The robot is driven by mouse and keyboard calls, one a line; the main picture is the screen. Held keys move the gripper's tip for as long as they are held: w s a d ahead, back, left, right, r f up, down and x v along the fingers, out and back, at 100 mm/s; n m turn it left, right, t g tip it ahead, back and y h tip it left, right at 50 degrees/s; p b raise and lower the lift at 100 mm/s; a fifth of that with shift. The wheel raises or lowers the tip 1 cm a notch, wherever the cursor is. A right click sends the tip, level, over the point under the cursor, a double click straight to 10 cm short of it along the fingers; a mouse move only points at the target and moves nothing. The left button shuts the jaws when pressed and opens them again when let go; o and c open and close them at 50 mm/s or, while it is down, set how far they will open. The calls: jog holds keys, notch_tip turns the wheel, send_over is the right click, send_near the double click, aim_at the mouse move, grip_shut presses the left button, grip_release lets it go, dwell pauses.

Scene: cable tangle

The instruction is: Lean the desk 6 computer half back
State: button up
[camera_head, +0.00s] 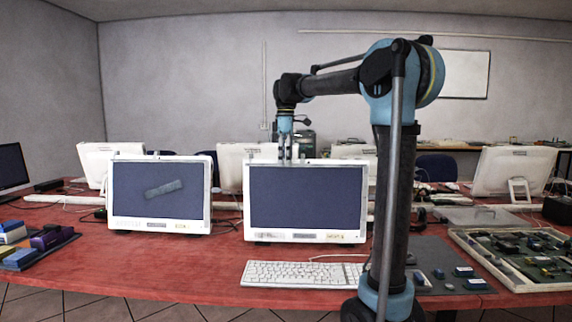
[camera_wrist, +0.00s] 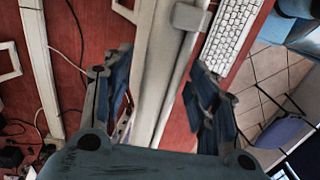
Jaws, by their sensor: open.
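A white all-in-one computer (camera_head: 305,202) with a dark screen stands on the red desk, just left of my arm. I see no desk number, so I cannot tell for sure that it is the desk 6 computer. My gripper (camera_head: 285,155) points down at its top edge, left of the middle. In the wrist view my gripper (camera_wrist: 156,85) is open, with one finger on each side of the computer's pale top edge (camera_wrist: 152,60). Whether a finger touches it I cannot tell. The screen looks near upright.
A second white computer (camera_head: 160,193) stands to the left, with a grey strip across its screen. A white keyboard (camera_head: 303,274) lies in front of the middle computer. A tray of parts (camera_head: 515,250) is at the right. Cables and more computers lie behind.

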jog(key=shift+f, duration=0.55)
grip_shut()
jog(key=w, duration=0.4)
jog(key=shift+w+f, duration=0.15)
jog(key=shift+f, duration=0.2)
